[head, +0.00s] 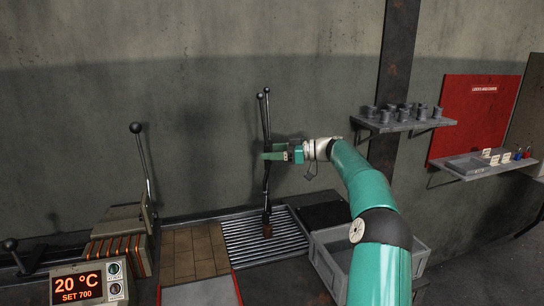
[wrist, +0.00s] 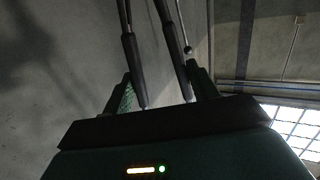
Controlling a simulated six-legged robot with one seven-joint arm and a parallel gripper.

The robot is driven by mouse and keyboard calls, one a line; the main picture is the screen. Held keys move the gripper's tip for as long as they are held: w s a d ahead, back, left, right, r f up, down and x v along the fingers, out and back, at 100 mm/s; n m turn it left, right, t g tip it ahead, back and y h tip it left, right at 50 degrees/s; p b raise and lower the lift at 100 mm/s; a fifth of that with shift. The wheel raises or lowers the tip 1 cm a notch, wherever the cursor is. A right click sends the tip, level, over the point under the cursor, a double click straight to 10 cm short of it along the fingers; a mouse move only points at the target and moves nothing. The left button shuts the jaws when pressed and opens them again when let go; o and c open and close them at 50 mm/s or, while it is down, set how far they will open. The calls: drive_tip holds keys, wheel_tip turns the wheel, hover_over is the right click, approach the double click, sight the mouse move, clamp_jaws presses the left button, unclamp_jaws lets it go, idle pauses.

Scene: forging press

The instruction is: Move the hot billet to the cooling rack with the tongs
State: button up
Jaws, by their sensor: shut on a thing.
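My gripper (head: 272,156) is shut on the black tongs (head: 266,110), which hang nearly upright with their ball-ended handles up and jaws down. In the wrist view the two dark handles of the tongs (wrist: 133,60) run between my gripper's fingers (wrist: 165,92). A small dull reddish-brown billet (head: 267,231) is at the lower tips of the tongs. It is over the slatted metal cooling rack (head: 240,240); I cannot tell whether it touches the slats or whether the tips still grip it.
A brick-topped surface (head: 193,252) lies left of the rack. Further left is a furnace (head: 120,235) with a lever and a display (head: 77,287) reading 20 °C, set 700. A grey crate (head: 325,270) stands right of the rack. Wall shelves (head: 405,126) hold small parts.

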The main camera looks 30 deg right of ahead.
drive_tip(key=shift+r, duration=1.15)
clamp_jaws()
drive_tip(key=shift+r, duration=2)
